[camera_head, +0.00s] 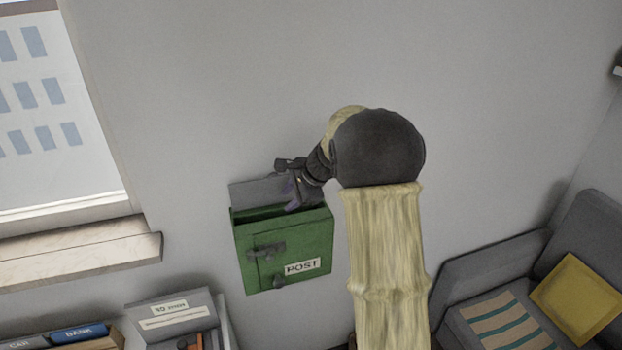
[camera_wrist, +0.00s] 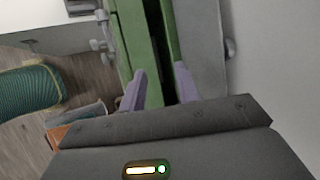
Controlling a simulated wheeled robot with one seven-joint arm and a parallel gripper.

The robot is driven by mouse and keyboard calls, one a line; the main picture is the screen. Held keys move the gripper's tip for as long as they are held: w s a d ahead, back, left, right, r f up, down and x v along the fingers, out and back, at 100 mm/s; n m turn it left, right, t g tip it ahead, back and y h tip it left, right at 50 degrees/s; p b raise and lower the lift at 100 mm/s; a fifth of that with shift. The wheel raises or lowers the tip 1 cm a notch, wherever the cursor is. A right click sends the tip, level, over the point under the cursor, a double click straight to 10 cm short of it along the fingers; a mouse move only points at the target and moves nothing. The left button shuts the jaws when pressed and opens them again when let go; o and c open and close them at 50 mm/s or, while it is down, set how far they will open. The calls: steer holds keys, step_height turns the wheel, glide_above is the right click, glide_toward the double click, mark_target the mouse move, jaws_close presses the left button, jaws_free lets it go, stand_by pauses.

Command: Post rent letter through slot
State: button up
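A green post box (camera_head: 290,250) with a white POST label (camera_head: 302,267) hangs on the grey wall. Its top slot (camera_head: 255,213) is open, with a grey flap (camera_head: 257,191) standing up behind it. My gripper (camera_head: 291,196) is at the right part of the slot, from above. In the wrist view my gripper (camera_wrist: 160,88) has its two purple fingers apart, over the dark opening between the green walls (camera_wrist: 132,40). I see nothing between the fingers. I cannot make out a rent letter in either view.
A wooden window sill (camera_head: 85,250) juts out left of the box. Below it stand a grey labelled box (camera_head: 170,312) and a blue BANK item (camera_head: 78,332). A grey sofa (camera_head: 490,265) with a yellow cushion (camera_head: 577,297) is at the right. The wall above is bare.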

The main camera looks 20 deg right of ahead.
steer(key=b+v, duration=0.2)
steer(key=v, duration=1)
stand_by(0.7)
steer(key=s+a+f+n+g+h, duration=0.1)
steer(key=s+a+f+n+h, duration=0.1)
steer(key=s+f+n, duration=0.6)
steer(key=s+a+f+n+g+h, duration=0.1)
steer(key=s+a+f+n, duration=0.3)
steer(key=s+f+n, duration=0.4)
steer(key=s+f+h, duration=0.1)
steer(key=s+f, duration=0.1)
steer(key=s, duration=0.5)
steer(key=shift+a+n+g+h, duration=0.35)
steer(key=shift+n+g+h, duration=0.05)
